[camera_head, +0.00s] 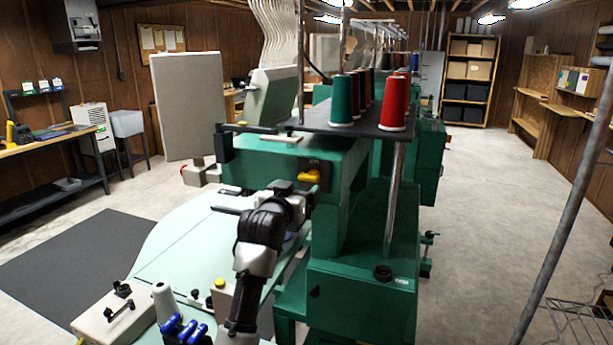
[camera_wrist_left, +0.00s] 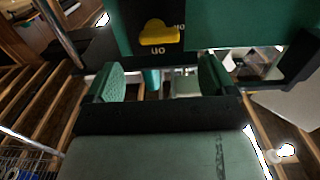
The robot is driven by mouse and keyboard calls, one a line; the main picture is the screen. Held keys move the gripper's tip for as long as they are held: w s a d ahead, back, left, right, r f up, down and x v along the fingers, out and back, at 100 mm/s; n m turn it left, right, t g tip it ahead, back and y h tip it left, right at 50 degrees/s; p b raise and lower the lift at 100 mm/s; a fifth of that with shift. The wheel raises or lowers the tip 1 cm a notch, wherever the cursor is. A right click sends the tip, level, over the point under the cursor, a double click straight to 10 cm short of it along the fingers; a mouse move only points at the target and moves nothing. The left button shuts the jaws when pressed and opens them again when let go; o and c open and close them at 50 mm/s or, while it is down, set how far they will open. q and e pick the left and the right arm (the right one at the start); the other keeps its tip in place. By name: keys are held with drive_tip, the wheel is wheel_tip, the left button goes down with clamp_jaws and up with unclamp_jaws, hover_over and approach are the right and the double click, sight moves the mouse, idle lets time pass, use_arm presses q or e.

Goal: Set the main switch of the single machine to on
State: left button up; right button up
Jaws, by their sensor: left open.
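The single machine (camera_head: 345,215) is a green embroidery machine in the middle of the head view. Its main switch (camera_head: 310,176) is a yellow knob on a dark plate on the front face of the green housing. In the left wrist view the yellow knob (camera_wrist_left: 160,32) lies sideways on its black plate, with small pale markings beside and below it. I cannot tell its setting for sure. My left gripper (camera_head: 288,190) is just below and left of the switch. In the wrist view its two fingers (camera_wrist_left: 160,78) are apart, with nothing between them, not touching the knob. My right gripper is not seen.
Thread cones (camera_head: 342,100) stand on the rack above the switch. The pale green machine table (camera_head: 185,235) spreads below my left arm, with blue-handled tools (camera_head: 182,330) at its front. A grey panel (camera_head: 190,105) stands behind. Open floor (camera_head: 490,200) lies to the right.

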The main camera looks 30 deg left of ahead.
sight(307, 179)
use_arm(q)
drive_tip(key=p+x, duration=0.1)
drive_tip(key=x, duration=0.6)
drive_tip(key=c, duration=0.9)
